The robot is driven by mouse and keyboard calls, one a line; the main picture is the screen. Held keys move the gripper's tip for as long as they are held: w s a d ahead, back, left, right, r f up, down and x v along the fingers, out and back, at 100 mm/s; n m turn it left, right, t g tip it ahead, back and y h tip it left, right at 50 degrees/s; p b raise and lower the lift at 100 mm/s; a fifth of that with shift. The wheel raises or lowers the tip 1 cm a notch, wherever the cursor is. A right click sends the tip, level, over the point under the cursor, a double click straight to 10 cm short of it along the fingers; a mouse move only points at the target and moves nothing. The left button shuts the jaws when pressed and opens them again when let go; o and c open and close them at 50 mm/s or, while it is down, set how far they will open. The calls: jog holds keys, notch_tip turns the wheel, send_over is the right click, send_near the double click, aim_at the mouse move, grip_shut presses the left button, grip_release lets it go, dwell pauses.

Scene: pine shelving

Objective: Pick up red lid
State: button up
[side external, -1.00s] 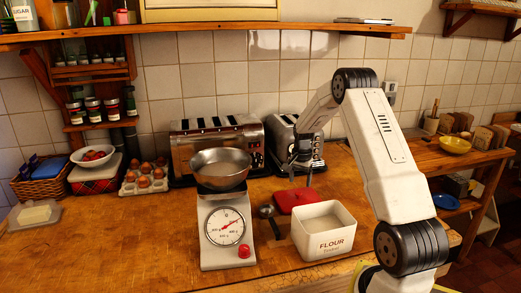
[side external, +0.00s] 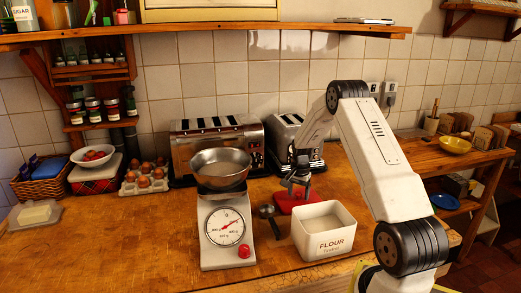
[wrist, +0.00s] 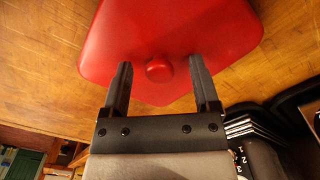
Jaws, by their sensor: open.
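The red lid (side external: 285,207) lies flat on the wooden counter behind the flour box, partly hidden by my gripper in the side view. In the wrist view the lid (wrist: 165,30) fills the upper middle, with its round red knob (wrist: 159,70) facing the camera. My gripper (side external: 298,190) is over the lid. In the wrist view its two fingers (wrist: 160,80) are apart, one on each side of the knob, with a gap between the knob and each finger. I cannot tell how far the fingertips are above the lid.
The white flour box (side external: 323,246) stands open just in front of the lid. A metal scoop (side external: 269,218) lies to the left, then a kitchen scale (side external: 226,232) with a metal bowl. Toasters (side external: 216,147) stand behind. The front left counter is clear.

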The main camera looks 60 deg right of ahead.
dwell(0.3)
grip_shut()
jog(key=shift+r, duration=0.15)
jog(key=shift+r, duration=0.4)
jog(key=s+a+r, duration=0.9)
jog(key=s+r, duration=0.1)
jog(key=r, duration=0.2)
jog(key=shift+s, duration=0.35)
